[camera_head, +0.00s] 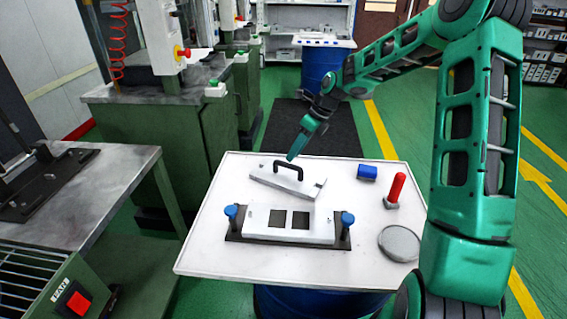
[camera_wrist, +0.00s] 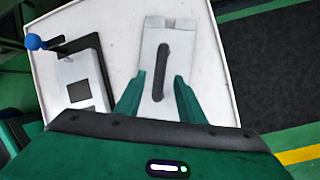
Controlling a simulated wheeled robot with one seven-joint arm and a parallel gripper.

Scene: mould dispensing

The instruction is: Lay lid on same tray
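The lid (camera_head: 262,180) is a flat light plate with a dark arched handle, lying on the white table behind the tray. It also shows in the wrist view (camera_wrist: 153,100), with its handle between my fingers in the picture. The tray (camera_head: 257,221) is a pale block with two dark square openings on a dark base, with a blue knob at each end. Part of it shows at left in the wrist view (camera_wrist: 70,73). My gripper (camera_head: 291,158) is above the lid's handle; its fingers (camera_wrist: 157,82) are open on either side of the handle. I cannot tell whether they touch it.
A green machine (camera_head: 175,120) stands behind left. A grey bench (camera_head: 100,190) is at left. The table's front strip is clear.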

